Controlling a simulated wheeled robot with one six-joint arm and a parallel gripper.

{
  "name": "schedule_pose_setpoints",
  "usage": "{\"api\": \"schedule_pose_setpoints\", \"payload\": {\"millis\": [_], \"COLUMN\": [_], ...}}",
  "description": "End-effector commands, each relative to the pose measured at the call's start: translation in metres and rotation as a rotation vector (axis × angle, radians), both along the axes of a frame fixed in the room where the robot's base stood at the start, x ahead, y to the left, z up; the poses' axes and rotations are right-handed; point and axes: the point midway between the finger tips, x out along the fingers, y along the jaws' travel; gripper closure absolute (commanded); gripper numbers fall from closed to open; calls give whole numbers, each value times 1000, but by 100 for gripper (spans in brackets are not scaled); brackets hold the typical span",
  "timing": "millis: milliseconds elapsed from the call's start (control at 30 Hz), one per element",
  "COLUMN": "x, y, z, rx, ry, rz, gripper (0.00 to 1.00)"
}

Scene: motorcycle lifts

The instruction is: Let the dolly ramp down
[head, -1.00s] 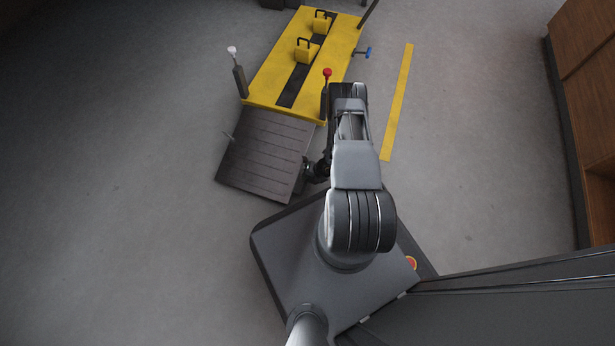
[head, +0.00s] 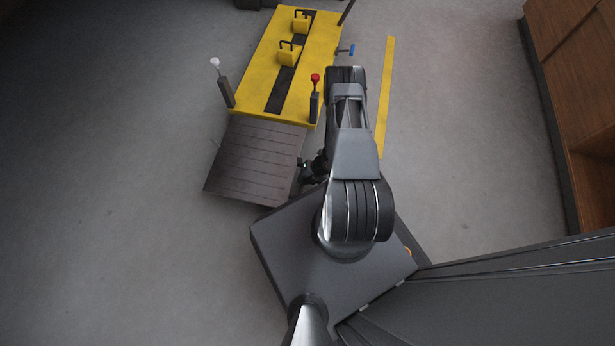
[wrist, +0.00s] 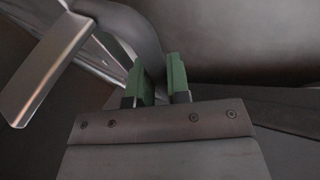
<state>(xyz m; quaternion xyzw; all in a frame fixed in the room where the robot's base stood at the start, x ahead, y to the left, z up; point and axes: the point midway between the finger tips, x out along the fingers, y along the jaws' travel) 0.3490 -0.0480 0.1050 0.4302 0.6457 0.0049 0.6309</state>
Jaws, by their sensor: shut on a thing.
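The dolly ramp (head: 255,160) is a dark grey slatted plate at the near end of the yellow lift (head: 250,85) in the head view. It reaches from the lift's front edge toward my base; I cannot tell whether its free edge touches the floor. My gripper (head: 303,172) is at the ramp's right edge near its free end, partly hidden by my arm. In the wrist view my gripper (wrist: 163,82) shows two green fingers, shut on what looks like the ramp's edge. The gripped part is hard to see.
A red-knobbed post (head: 315,98) and a white-knobbed post (head: 224,86) stand at the lift's front corners. Yellow blocks (head: 289,53) sit on the lift. A brown cabinet (head: 580,80) stands far right. The left floor is clear.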

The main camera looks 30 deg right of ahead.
Motion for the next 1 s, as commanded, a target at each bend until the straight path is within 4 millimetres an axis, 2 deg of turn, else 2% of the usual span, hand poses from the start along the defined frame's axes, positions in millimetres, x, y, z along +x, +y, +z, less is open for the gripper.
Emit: {"api": "schedule_pose_setpoints", "payload": {"millis": [33, 267, 300, 367, 1000], "x": [0, 0, 0, 0, 1], "y": [5, 5, 5, 4, -1], "z": [2, 1, 1, 1, 3], "rx": [16, 15, 15, 15, 10], "ry": [1, 0, 0, 0, -4], "rz": [1, 1, 1, 0, -8], "gripper": [100, 100, 79, 74, 73]}}
